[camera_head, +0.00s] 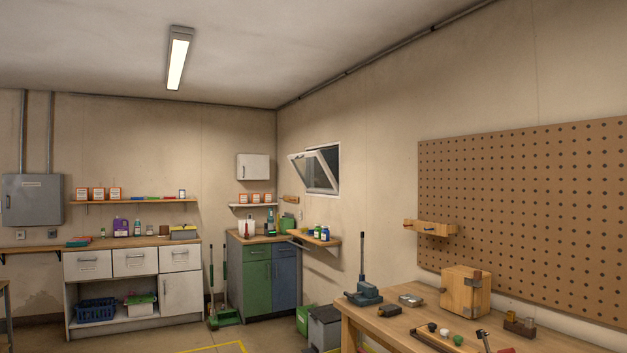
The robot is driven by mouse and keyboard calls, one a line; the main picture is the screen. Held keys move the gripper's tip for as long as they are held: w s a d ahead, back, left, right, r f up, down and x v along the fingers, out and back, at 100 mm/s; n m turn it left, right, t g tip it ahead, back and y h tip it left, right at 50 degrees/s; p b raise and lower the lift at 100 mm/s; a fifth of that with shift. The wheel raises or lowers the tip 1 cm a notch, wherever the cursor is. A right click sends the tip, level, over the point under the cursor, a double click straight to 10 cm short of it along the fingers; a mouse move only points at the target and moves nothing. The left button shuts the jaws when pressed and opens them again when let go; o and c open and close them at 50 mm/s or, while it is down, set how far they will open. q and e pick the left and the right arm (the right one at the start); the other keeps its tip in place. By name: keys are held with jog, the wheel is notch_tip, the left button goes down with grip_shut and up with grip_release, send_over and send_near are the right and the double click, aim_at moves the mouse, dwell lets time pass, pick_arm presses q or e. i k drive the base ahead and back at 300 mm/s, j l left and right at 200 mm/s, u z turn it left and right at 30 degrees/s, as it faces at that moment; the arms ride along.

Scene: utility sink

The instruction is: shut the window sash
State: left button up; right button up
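The window sash (304,172) is a white frame in the small window (325,170) on the right-hand wall near the room's far corner. It stands tilted into the room, apart from the window frame at its left side and top. The window is far from my viewpoint. Neither of my grippers shows in the head view.
A wooden shelf (316,240) with bottles juts from the wall below the window. A green and blue cabinet (258,276) stands in the corner beside it. A workbench (392,325) with tools is at the lower right, and bins (325,325) stand beyond it. Open floor (265,338) lies at the front centre.

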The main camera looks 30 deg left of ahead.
aim_at(317, 153)
jog(key=i+j+u, duration=0.15)
jog(key=u, duration=0.15)
jog(key=i+j+u, duration=0.1)
jog(key=i+u, duration=0.2)
jog(key=i+j+u, duration=0.3)
jog(key=u, duration=0.15)
jog(key=i+u, duration=0.9)
jog(key=i+z, duration=0.1)
jog(key=i, duration=0.75)
jog(key=i+j, duration=0.15)
jog(key=i, duration=0.7)
jog(key=i+l+z, duration=0.15)
jog(key=i+z, duration=0.25)
jog(key=i, duration=0.45)
jog(key=i+j+z, duration=0.1)
jog(key=i+z, duration=0.3)
jog(key=i, duration=0.45)
jog(key=i+z, duration=0.1)
jog(key=i, duration=0.35)
jog(key=i+j+z, duration=0.1)
jog(key=i, duration=0.3)
jog(key=i+j+z, duration=0.1)
jog(key=i, duration=0.3)
jog(key=i+j+z, duration=0.1)
jog(key=i+j, duration=0.15)
jog(key=i, duration=0.2)
